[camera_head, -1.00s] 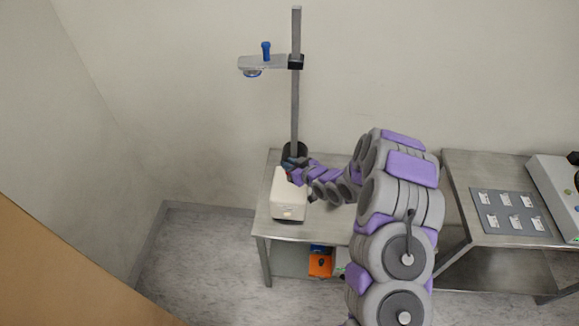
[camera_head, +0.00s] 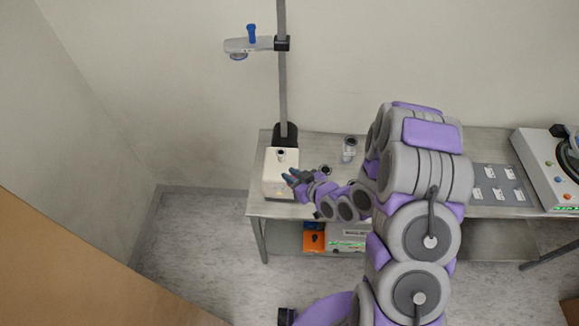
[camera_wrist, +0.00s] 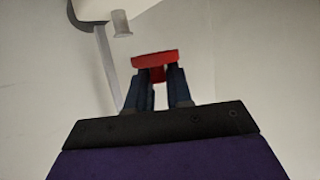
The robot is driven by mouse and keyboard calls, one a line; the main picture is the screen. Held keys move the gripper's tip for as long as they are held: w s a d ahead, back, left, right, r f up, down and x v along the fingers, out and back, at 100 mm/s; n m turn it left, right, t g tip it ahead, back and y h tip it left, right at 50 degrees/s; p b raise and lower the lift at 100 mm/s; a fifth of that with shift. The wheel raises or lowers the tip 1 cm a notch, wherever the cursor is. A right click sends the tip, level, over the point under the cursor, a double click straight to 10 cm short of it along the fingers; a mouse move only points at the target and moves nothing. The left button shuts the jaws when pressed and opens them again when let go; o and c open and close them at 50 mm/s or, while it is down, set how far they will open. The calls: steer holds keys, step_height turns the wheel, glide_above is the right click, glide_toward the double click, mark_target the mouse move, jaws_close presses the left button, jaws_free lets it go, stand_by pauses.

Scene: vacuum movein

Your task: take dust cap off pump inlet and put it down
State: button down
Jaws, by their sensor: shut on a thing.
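The white box-shaped pump (camera_head: 281,184) stands on the left end of the metal bench. Its dark-rimmed round inlet (camera_head: 281,153) shows on top, with nothing seen over it. My gripper (camera_head: 289,176) is beside the right part of the pump in the head view, in front of the inlet in the picture. In the wrist view my gripper (camera_wrist: 160,78) is shut on the red dust cap (camera_wrist: 155,60), held at its fingertips. The cap cannot be made out in the head view. Whether it clears the pump is hard to tell.
A pole (camera_head: 282,70) behind the pump carries a side arm (camera_head: 248,44) with a blue knob. A clear jar (camera_head: 349,149) and a dark ring (camera_head: 325,169) are on the bench (camera_head: 311,143). A grey panel (camera_head: 497,178) lies further right. An orange box (camera_head: 314,241) sits below.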

steer(key=shift+s+r+p, duration=0.15)
steer(key=shift+r+p, duration=1.2)
steer(key=shift+r, duration=0.15)
steer(key=shift+f, duration=0.1)
